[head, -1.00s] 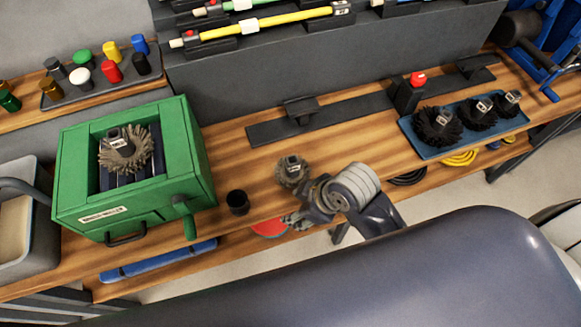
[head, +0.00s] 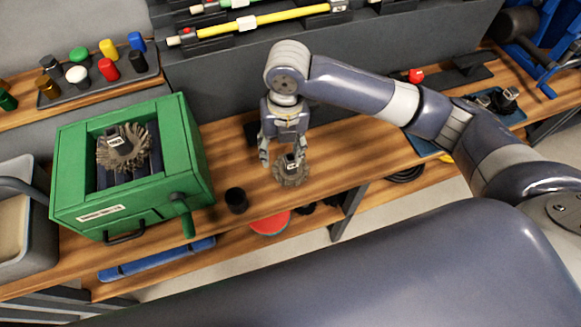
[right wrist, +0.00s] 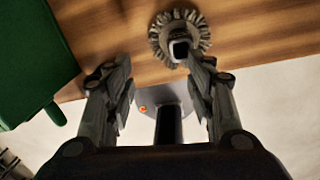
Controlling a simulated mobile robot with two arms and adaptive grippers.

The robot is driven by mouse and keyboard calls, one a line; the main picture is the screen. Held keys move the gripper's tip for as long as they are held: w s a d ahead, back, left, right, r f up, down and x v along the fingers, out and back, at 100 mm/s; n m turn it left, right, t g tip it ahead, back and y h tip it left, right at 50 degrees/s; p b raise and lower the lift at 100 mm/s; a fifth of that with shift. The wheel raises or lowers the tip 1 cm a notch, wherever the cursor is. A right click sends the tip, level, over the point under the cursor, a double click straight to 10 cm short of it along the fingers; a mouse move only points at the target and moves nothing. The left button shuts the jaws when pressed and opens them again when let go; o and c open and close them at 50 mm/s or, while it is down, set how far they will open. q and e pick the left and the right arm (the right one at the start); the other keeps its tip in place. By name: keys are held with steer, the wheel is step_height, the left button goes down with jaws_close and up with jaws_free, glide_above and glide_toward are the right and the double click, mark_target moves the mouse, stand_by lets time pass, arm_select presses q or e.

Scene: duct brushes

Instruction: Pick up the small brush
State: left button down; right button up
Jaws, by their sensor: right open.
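A small round brush (head: 291,176) with grey-brown bristles and a dark, labelled hub lies on the wooden bench. It also shows at the top of the right wrist view (right wrist: 160,40), just beyond the right fingertip. My right gripper (head: 282,157) points down, open and empty, its fingers spread at the brush's far left side. One finger overlaps the brush in the head view, and I cannot tell whether they touch. A larger, similar brush (head: 122,147) sits in the green box (head: 185,150). My left gripper is out of view.
My right arm mostly covers the blue tray (head: 516,117) with dark brushes at the right. Wooden bench (head: 345,160) is bare right of the small brush.

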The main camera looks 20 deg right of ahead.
mark_target(291, 162)
steer(key=shift+n+h, duration=0.4)
steer(key=shift+n, duration=0.5)
steer(key=f, duration=0.1)
steer(key=w+d+f, duration=0.1)
steer(key=d+f, duration=0.1)
steer(key=f, duration=0.1)
steer(key=shift+w+d+p, duration=0.15)
steer(key=shift+d+p, duration=0.1)
steer(key=shift+p, duration=0.1)
step_height(291, 162, down, 4)
steer(key=shift+f+p, duration=0.1)
steer(key=shift+p, duration=0.65)
steer(key=shift+f, duration=0.5)
jaws_close()
